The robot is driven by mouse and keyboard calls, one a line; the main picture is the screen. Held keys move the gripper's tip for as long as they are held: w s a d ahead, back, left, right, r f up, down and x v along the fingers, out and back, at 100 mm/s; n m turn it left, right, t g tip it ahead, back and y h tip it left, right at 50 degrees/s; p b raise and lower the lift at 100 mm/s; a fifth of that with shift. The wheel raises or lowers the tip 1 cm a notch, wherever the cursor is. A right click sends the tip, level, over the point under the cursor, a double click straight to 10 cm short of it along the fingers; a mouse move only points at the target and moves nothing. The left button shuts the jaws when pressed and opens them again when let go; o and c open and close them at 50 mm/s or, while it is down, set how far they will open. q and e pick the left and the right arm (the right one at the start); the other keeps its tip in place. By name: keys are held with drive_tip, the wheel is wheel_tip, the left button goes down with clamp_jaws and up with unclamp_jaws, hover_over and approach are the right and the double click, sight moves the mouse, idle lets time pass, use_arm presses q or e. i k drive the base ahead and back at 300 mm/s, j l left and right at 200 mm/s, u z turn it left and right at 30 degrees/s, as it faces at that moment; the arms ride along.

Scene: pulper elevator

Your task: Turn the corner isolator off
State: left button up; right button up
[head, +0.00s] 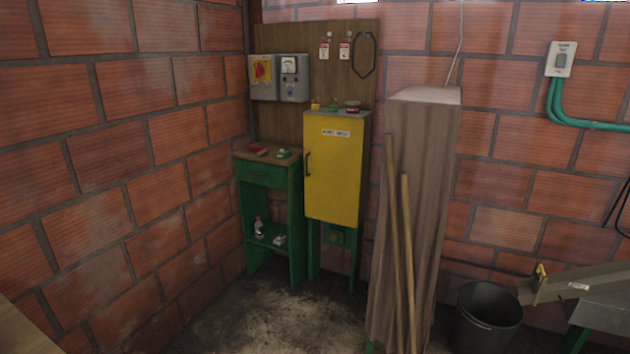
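The corner isolator (262,72) is a grey box with a red rotary handle on a yellow plate. It is mounted on a wooden backboard (312,62) in the corner, above the left end of a green stand. The handle looks roughly upright, but it is too small to be sure of its position. A grey box with a round meter (291,78) sits directly to its right. Neither of my grippers shows in the head view.
A green stand (268,175) and a yellow cabinet (334,170) stand below the boards. A wooden column (425,150) with two leaning poles (408,250) and a black bucket (486,318) stand to the right. The concrete floor (270,320) before the stand is clear.

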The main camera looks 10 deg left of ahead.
sight(259, 70)
drive_tip(key=i+j+u, duration=0.25)
drive_tip(key=i, duration=0.6)
drive_tip(key=i+u, duration=0.25)
drive_tip(key=i, duration=0.6)
